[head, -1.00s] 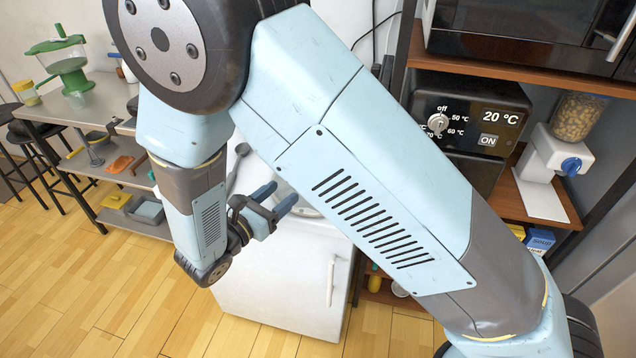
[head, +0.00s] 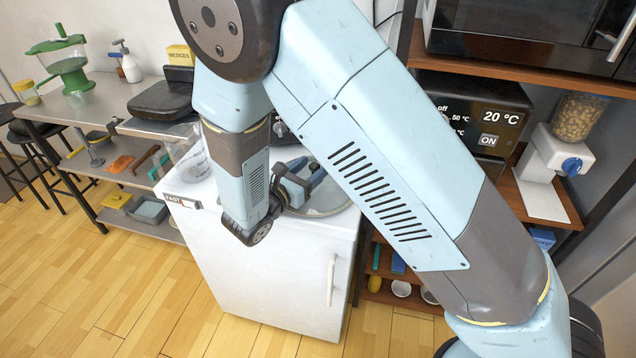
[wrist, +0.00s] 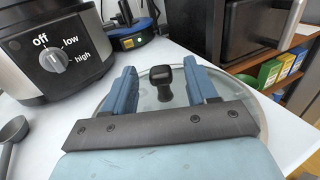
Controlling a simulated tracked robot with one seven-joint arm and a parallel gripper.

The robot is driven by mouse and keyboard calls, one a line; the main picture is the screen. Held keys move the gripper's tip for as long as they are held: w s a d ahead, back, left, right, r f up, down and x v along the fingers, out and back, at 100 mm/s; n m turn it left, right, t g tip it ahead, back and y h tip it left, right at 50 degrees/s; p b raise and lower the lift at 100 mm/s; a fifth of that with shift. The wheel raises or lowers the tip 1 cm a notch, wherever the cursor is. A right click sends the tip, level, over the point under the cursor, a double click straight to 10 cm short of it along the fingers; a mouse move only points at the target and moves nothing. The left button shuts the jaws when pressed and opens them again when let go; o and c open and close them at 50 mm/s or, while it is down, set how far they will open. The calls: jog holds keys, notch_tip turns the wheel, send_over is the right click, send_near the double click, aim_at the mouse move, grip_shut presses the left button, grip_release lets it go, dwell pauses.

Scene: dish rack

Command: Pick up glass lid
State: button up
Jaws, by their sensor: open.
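The glass lid (wrist: 148,103) lies on the white cabinet top, a clear round disc with a pale rim and a black knob (wrist: 163,82) standing up at its middle. My gripper (wrist: 164,85) is open in the wrist view, with one blue finger on each side of the knob and a gap to each. In the head view my gripper (head: 302,180) is low over the cabinet top, and part of the lid (head: 328,200) shows beside it. My arm hides the rest of the lid and the knob there.
A black cooker with an off/low/high dial (wrist: 54,60) stands at left in the wrist view, with a dark scoop (wrist: 13,130) below it. A shelf unit (wrist: 283,70) stands at right. A clear container (head: 190,160) stands on the cabinet's left corner.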

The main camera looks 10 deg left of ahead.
jog(key=shift+w+d, duration=0.1)
jog(key=shift+w, duration=0.05)
grip_shut()
dwell(0.4)
dwell(1.0)
